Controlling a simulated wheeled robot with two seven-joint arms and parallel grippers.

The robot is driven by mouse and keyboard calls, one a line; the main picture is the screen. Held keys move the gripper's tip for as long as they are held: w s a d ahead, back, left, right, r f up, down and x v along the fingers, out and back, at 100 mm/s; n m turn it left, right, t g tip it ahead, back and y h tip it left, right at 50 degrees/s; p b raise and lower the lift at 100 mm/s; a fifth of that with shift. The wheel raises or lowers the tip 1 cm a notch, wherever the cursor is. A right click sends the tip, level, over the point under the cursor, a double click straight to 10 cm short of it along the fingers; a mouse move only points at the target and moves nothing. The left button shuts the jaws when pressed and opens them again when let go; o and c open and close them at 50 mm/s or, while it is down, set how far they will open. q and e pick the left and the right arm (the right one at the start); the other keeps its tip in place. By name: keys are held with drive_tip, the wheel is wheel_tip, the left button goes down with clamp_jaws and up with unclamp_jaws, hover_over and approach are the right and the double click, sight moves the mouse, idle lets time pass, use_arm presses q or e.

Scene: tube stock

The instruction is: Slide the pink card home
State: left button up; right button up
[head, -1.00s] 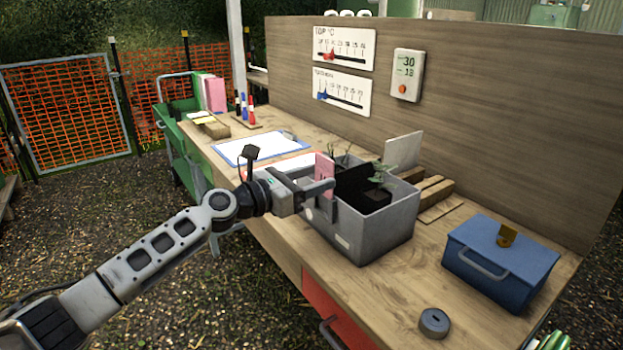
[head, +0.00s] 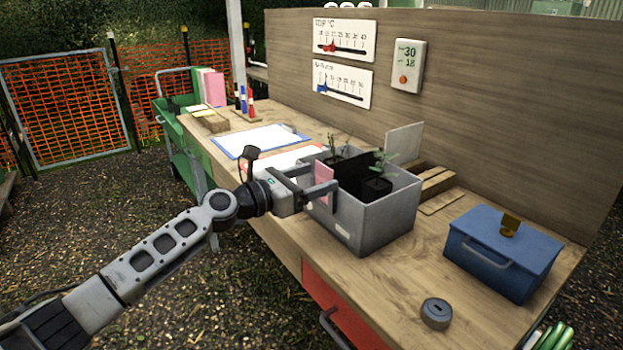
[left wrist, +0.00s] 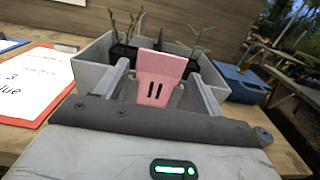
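The pink card (head: 324,185) stands upright at the left end of the grey box (head: 372,225), its lower part hidden. In the left wrist view the pink card (left wrist: 162,72) shows two dark slots and leans slightly. I cannot tell whether the card's lower edge sits in a slot. The box holds a dark divider (head: 355,174) and small seedlings (head: 378,170). My right gripper is not in view.
A blue toolbox (head: 500,255) and a grey round tape roll (head: 436,313) are on the bench to the right. A clipboard (head: 258,141) and a red-edged sheet (left wrist: 38,78) lie left of the box. Wood blocks (head: 435,182) and a wooden back panel stand behind.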

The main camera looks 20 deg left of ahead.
use_arm(q)
drive_tip(key=shift+o, duration=0.5)
drive_tip(key=b+v, duration=0.2)
drive_tip(key=v, duration=1.4)
drive_tip(key=s+d+f+m+g+y, duration=0.1)
drive_tip(key=s+d+f+m, duration=0.4)
drive_tip(key=f+m, duration=0.4)
drive_tip(key=s+d+f+m+g+y, duration=0.2)
drive_tip(key=s+d+f+m, duration=0.3)
drive_tip(key=f, duration=0.6)
drive_tip(key=s+d+f+m+y, duration=0.4)
drive_tip(key=s+f+m, duration=0.3)
drive_tip(key=m, duration=0.9)
drive_tip(key=shift+s+d+m, duration=0.2)
drive_tip(key=shift+s+m, duration=0.1)
drive_tip(key=shift+s, duration=1.45)
